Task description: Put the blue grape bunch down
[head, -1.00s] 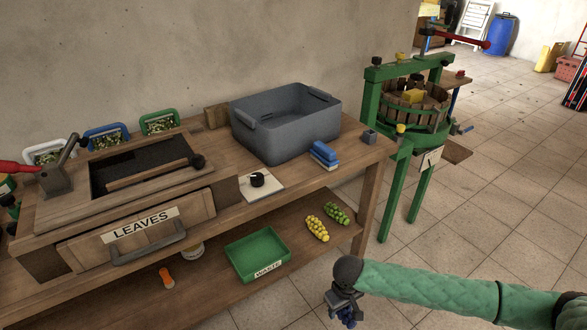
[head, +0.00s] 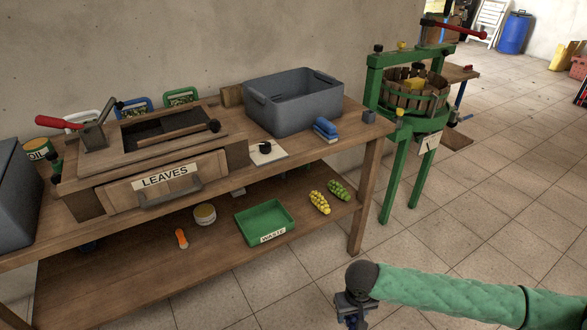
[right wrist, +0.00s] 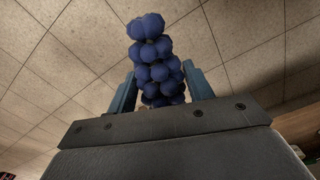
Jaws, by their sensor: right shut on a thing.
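The blue grape bunch (right wrist: 155,62) is held between the two fingers of my right gripper (right wrist: 163,90) in the right wrist view, with bare floor tiles behind it. In the head view my right gripper (head: 352,308) is at the bottom, in front of the bench and apart from it. The grapes are mostly hidden there beneath the gripper. A yellow grape bunch (head: 319,203) and a green grape bunch (head: 339,190) lie side by side on the lower shelf (head: 140,268). My left gripper does not show.
A green WASTE tray (head: 284,236), a tin (head: 204,214) and an orange-handled tool (head: 181,238) are on the lower shelf. A grey crate (head: 293,117) stands on the bench top. The bench leg (head: 366,200) and the green press (head: 389,180) stand to the right. Shelf room is free left of the tray.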

